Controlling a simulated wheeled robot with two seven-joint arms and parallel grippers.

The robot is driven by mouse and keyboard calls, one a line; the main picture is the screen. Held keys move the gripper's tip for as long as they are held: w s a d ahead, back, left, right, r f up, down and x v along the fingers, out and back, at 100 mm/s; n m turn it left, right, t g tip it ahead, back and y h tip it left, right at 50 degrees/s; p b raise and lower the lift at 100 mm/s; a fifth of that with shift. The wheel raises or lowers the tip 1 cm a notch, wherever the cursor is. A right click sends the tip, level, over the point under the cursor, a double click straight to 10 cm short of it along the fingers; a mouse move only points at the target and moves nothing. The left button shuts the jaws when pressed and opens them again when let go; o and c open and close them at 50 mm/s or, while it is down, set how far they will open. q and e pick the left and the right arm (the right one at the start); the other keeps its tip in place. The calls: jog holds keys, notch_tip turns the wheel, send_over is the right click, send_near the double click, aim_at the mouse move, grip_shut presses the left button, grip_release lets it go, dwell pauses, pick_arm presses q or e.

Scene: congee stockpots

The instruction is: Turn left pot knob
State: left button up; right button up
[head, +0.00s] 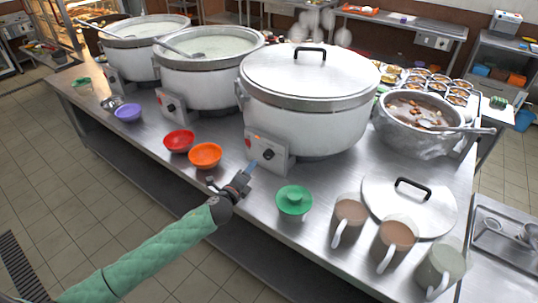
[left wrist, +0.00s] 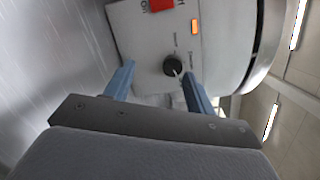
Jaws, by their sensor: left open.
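Three big white stockpots stand in a row on the steel counter: the left pot (head: 145,62), the middle pot (head: 212,80) and the lidded right pot (head: 308,125). Each has a control box at its front. My left gripper (head: 251,166) is open with blue fingers, close in front of the right pot's control box (head: 278,162). In the left wrist view, a dark round knob (left wrist: 173,66) shows just beyond and between the fingertips (left wrist: 158,71). I cannot tell whether they touch it. My right gripper is not in view.
Red bowl (head: 178,141), orange bowl (head: 205,155) and purple bowl (head: 128,113) sit along the front edge. A steel soup pot (head: 407,148) is farther right.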

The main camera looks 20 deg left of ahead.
aim_at(267, 157)
pick_arm(q)
jog(key=d+m+h, duration=0.1)
jog(key=s+d+r+m+h, duration=0.1)
jog(key=m, duration=0.1)
jog(key=shift+d+r, duration=0.1)
jog(key=shift+p+x, duration=1.35)
jog(key=shift+x, duration=2.65)
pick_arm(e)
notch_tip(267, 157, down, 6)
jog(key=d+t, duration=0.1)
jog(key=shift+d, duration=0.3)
pick_arm(q)
jog(key=shift+c, duration=0.2)
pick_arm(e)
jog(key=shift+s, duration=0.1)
pick_arm(q)
jog(key=c, duration=0.9)
